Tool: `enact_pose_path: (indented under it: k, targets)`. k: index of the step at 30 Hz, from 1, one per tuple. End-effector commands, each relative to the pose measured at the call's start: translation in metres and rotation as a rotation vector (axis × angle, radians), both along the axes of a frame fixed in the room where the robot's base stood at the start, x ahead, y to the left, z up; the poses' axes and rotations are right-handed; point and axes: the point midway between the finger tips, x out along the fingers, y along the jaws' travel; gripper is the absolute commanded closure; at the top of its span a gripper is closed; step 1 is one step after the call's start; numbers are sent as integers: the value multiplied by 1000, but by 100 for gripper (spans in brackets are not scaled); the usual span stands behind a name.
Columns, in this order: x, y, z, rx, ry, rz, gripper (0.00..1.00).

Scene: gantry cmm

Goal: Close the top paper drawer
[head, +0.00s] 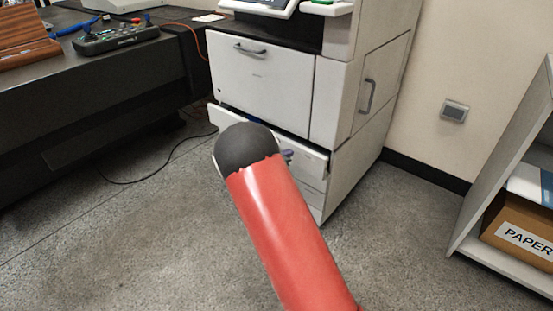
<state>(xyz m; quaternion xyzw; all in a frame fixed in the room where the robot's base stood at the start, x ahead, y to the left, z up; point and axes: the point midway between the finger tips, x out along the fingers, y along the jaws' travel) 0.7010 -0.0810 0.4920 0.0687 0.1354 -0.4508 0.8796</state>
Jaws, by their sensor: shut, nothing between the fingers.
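The white copier (262,85) stands in the middle of the head view. Its top paper drawer (314,159) is below the large front panel and sticks out, with a dark gap above its front edge. My red arm with its dark rounded joint crosses in front of the drawer and hides most of its face. A small bluish-grey piece shows just right of the joint; I cannot tell whether it is a handle or part of my gripper. My gripper cannot be made out behind the arm.
A dark desk (150,75) with a control box (115,38) stands at the left. A black cable (150,178) lies on the floor. A white shelf (490,180) with a paper box (520,232) stands at the right. Grey floor is clear around the copier's front.

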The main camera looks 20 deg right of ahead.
Motion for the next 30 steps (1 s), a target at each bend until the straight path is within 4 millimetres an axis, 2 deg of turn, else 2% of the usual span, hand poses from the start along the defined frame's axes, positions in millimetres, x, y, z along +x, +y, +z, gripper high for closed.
enact_pose_path:
  k: [1, 6, 19, 26, 30]
  targets:
    - [5, -7, 1, 0, -1, -1, 100]
    - [14, -19, 1, 1, -1, 0, 100]
    - [16, -23, 1, 1, -1, 1, 100]
    - [30, -43, 0, 0, -2, -2, 100]
    - [31, -43, 1, 0, 0, 1, 100]
